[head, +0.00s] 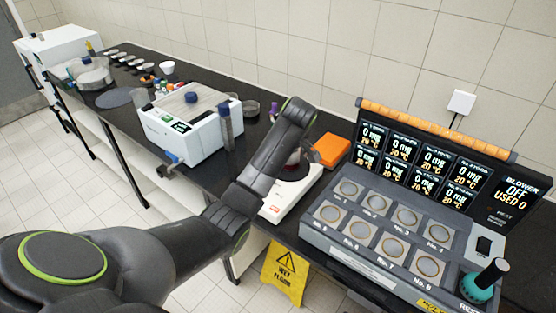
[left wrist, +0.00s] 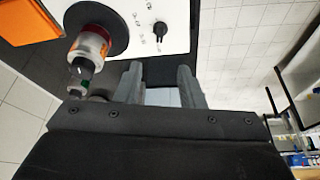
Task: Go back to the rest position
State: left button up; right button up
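My left arm comes in from the lower left in the head view and reaches over the bench. Its wrist bends down in front of a white device (head: 288,199), and the gripper fingers cannot be made out there. In the left wrist view my left gripper (left wrist: 160,85) has its two fingers apart with nothing between them. A small bottle with a red and white label (left wrist: 90,45) stands on the black round plate (left wrist: 112,14) of the white device, beside the fingers and apart from them. My right gripper is in neither view.
A grey console (head: 390,225) with round cells and screens stands at the right. An orange box (head: 331,150) lies behind the white device. A white-blue instrument (head: 190,125) stands left of my arm. A yellow floor sign (head: 284,274) stands below the bench edge.

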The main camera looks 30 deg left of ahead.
pick_arm(q)
jog(key=s+f+m+h, duration=0.1)
jog(key=s+f+m, duration=0.2)
jog(key=s+f, duration=0.5)
jog(key=s+f+m, duration=0.3)
jog(key=s+f, duration=0.2)
jog(key=s, duration=0.5)
jog(key=s+r+m+t+h, duration=0.15)
jog(key=s+m, duration=0.55)
jog(key=s, duration=1.4)
notch_tip(320, 180, down, 33)
jog(key=a+b, duration=0.1)
jog(key=b, duration=0.7)
jog(key=s+f+g+b, duration=0.1)
jog(key=s+f+b, duration=0.2)
jog(key=s+f, duration=0.4)
jog(key=s+d+f+g+b, duration=0.1)
jog(key=s+f+b, duration=0.2)
jog(key=s+f, duration=0.5)
notch_tip(320, 180, down, 7)
jog(key=shift+d+f+h+b, duration=0.1)
jog(key=shift+d+h+b, duration=0.1)
jog(key=shift+h+b, duration=0.15)
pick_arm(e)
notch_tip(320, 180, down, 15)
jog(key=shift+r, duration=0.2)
